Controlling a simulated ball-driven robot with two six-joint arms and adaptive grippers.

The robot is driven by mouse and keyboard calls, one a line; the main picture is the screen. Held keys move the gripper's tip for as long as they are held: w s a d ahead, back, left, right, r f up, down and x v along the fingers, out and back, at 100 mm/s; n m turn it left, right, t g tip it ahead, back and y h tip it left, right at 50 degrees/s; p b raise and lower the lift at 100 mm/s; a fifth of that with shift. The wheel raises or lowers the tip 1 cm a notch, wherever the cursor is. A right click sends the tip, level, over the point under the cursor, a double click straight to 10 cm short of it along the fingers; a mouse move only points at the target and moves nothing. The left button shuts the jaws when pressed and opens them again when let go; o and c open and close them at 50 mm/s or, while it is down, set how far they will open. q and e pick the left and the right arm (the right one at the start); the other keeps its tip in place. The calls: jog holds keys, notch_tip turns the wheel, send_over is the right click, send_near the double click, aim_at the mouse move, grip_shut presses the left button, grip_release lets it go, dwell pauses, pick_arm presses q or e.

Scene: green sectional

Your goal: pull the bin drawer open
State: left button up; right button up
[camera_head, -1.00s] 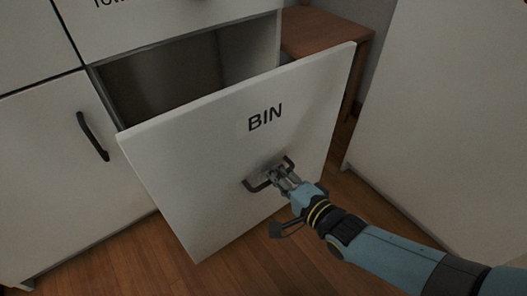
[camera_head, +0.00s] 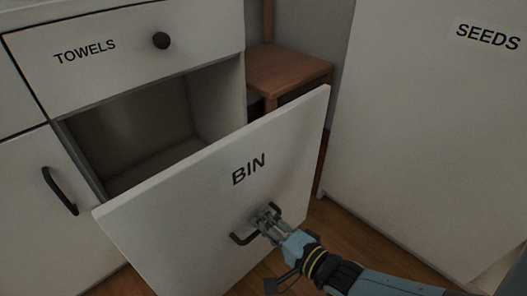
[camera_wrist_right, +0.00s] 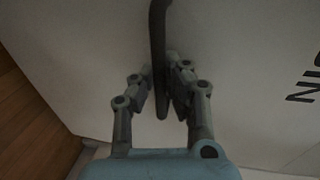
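The bin drawer has a white front (camera_head: 190,205) lettered BIN. It stands out from the cabinet, and its dark inside (camera_head: 150,125) shows behind the front. A dark bar handle (camera_head: 242,239) is on the front below the lettering. My right gripper (camera_head: 268,222) is at this handle. In the right wrist view, the fingers of my right gripper (camera_wrist_right: 162,88) are closed in from both sides on the dark handle (camera_wrist_right: 158,35), which runs between them. The fingertips hide part of the handle. My left gripper is not in view.
A drawer lettered TOWELS (camera_head: 120,60) with a round dark knob is shut above. A cabinet door (camera_head: 45,225) with a dark handle is at left. A wooden stool or small table (camera_head: 290,70) stands behind. A white SEEDS cabinet (camera_head: 430,130) is at right. Wooden floor shows between.

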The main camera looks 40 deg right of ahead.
jog(key=o, duration=0.4)
jog(key=v, duration=1.2)
jog(key=shift+s, duration=0.1)
